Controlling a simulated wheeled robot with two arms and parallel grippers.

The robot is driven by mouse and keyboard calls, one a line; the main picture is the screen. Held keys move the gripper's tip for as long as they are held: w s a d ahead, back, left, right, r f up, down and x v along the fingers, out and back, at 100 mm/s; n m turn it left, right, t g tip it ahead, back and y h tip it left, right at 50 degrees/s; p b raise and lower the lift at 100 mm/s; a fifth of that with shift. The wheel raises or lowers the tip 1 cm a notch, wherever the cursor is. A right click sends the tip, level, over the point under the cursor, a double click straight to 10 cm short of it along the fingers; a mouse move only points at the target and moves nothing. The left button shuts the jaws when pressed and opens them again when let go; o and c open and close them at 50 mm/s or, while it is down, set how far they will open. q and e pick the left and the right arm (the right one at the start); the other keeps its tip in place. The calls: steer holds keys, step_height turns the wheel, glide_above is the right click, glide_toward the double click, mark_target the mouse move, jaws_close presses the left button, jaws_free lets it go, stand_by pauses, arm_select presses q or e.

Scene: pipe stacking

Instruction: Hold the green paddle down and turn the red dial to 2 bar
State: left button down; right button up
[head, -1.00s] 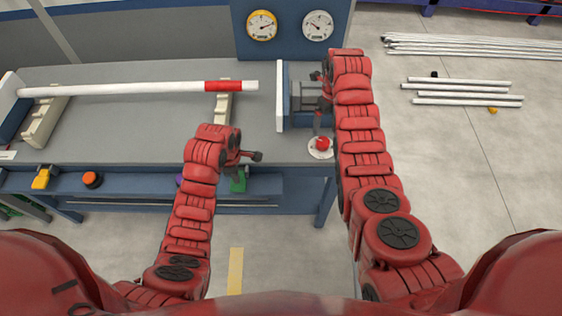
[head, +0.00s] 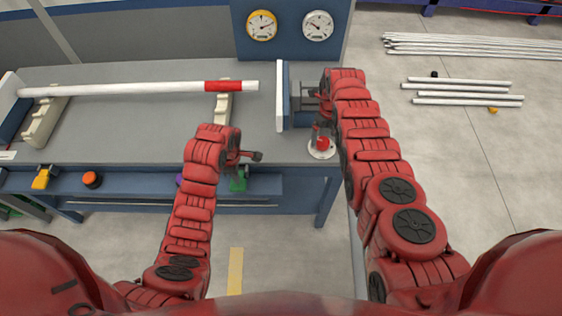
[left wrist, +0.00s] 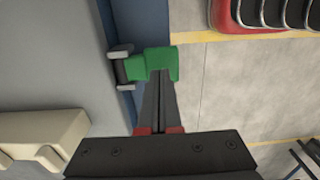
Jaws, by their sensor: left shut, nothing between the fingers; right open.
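The green paddle (head: 239,183) is on the bench's front edge. In the left wrist view the paddle (left wrist: 140,66) lies beneath the tips of my left gripper (left wrist: 160,73), which is shut with nothing between its fingers. My left gripper (head: 251,157) is just over the paddle in the head view; whether it presses cannot be told. The red dial (head: 323,143) sits on a round white plate at the bench's right front corner. My right gripper (head: 321,127) is open, right at the dial's far side; its fingertips are partly hidden. Contact cannot be told.
A yellow-rimmed gauge (head: 262,25) and a white gauge (head: 318,25) hang on the blue panel. A white pipe (head: 120,89) with a red band rests on cream supports. An orange button (head: 92,180) and a yellow paddle (head: 41,179) are on the front edge, left.

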steer(key=shift+f, duration=0.3)
stand_by(0.4)
steer(key=c, duration=1.2)
